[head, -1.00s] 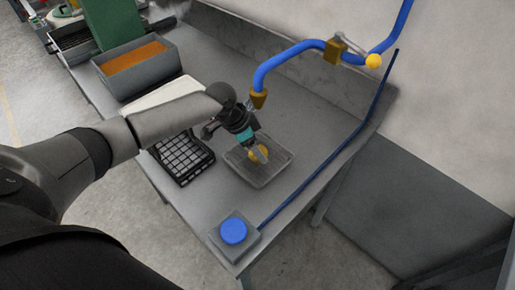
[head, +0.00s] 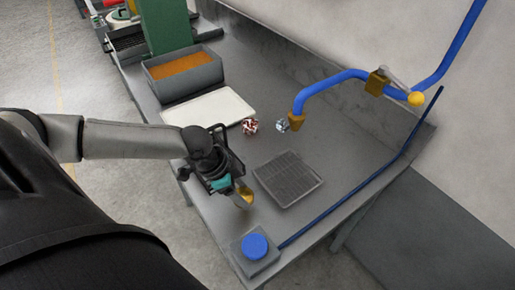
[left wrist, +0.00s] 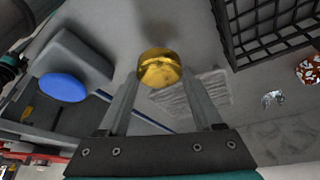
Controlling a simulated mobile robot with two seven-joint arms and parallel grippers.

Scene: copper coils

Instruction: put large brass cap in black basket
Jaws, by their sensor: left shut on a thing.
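The large brass cap (head: 247,194) is a shiny gold piece, held between the fingertips of my left gripper (head: 241,199). In the left wrist view the cap (left wrist: 160,70) sits between the two fingers of the gripper (left wrist: 161,84), which are shut on it. The black basket (head: 216,136) is a grid-walled container on the bench, partly hidden behind my left gripper in the head view. In the left wrist view the basket (left wrist: 262,28) is at the top right, apart from the cap. My right gripper is not in view.
A grey grated tray (head: 288,180) lies right of the gripper. A red-and-white ball (head: 250,126) and a small silvery piece (head: 282,126) lie behind. A blue pipe (head: 337,80) overhangs the bench. A blue button box (head: 256,247) stands at the front, a white tray (head: 207,106) behind the basket.

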